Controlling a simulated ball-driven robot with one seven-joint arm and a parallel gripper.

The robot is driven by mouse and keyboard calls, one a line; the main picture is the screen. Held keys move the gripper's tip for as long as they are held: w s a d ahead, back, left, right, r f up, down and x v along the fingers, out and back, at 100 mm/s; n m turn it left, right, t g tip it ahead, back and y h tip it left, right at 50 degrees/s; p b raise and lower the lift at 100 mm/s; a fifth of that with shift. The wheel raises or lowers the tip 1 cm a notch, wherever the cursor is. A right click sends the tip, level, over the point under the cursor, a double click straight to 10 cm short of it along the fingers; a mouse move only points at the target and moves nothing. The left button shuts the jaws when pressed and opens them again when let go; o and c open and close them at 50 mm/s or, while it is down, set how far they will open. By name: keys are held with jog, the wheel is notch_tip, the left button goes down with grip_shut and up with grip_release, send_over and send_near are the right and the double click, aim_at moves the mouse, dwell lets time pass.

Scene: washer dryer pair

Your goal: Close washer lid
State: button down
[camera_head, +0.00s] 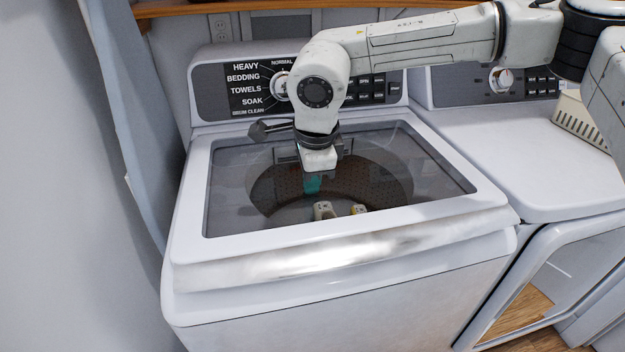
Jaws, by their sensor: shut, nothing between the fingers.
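The washer lid (232,246) is a white frame around a dark glass window, with a shiny metallic strip along its front edge. It lies down or nearly down over the top of the washer (340,312). I cannot tell whether its front edge is fully seated. My gripper (319,168) points down over the back middle part of the glass, shut and empty. Its fingertips are hard to make out, and I cannot tell whether they touch the glass. The drum shows dimly through the window, with a teal patch and two small pale shapes that may be contents or reflections.
The washer's control panel (237,90) stands behind the lid, close to my arm. A white dryer (525,160) stands to the right, with a pale slotted basket (580,122) on top. A grey wall (60,190) is on the left. Wooden floor shows at lower right.

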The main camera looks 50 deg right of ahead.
jog(key=shift+s+f, duration=0.25)
jog(key=shift+f, duration=0.7)
jog(key=shift+a, duration=0.1)
jog(key=v, duration=1.2)
jog(key=shift+w+r, duration=0.3)
jog(key=shift+w, duration=0.05)
